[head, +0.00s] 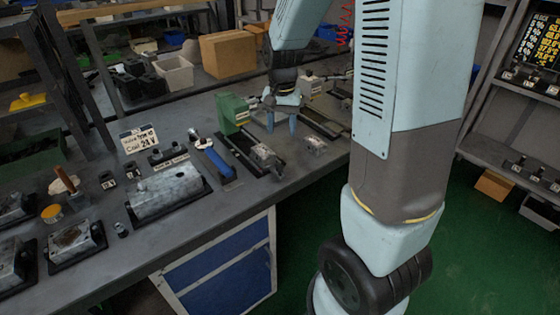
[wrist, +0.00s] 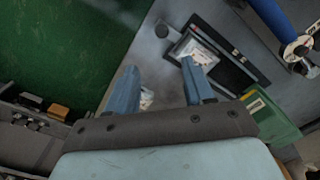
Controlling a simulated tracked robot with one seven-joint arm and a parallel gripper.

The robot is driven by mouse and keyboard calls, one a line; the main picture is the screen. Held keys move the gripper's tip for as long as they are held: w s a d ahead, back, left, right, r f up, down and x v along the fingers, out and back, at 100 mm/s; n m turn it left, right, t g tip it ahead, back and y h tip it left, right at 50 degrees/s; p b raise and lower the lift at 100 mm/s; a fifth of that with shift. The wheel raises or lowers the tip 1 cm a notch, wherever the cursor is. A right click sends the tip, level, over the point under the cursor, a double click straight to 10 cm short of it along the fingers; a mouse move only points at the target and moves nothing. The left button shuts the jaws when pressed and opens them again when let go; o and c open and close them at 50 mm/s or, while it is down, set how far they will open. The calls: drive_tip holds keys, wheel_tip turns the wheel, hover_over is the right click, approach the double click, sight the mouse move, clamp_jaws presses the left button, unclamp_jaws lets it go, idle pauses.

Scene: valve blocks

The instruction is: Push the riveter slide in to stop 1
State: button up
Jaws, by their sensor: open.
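A green-bodied unit (head: 232,112), which looks like the riveter, stands on the bench at the back of a black rail. A grey metal slide block (head: 266,156) with a pale label sits toward the rail's front end, apart from the green body. The wrist view also shows the slide (wrist: 193,46), with a round grey knob (wrist: 162,30) at its outer end, and the green body (wrist: 270,120). My gripper (head: 281,126) is open and empty, pointing down just right of the rail.
A small labelled metal piece (head: 315,145) lies right of the rail. A blue-handled tool (head: 213,160) lies left of it, with a large metal block (head: 165,190) farther left. Another unit (head: 313,87) stands behind my gripper. The bench's front edge is close to the rail.

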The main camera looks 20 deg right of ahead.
sight(279, 166)
drive_tip(key=f, duration=1.3)
drive_tip(key=shift+s+a+f, duration=0.1)
drive_tip(key=shift+a, duration=0.3)
clamp_jaws()
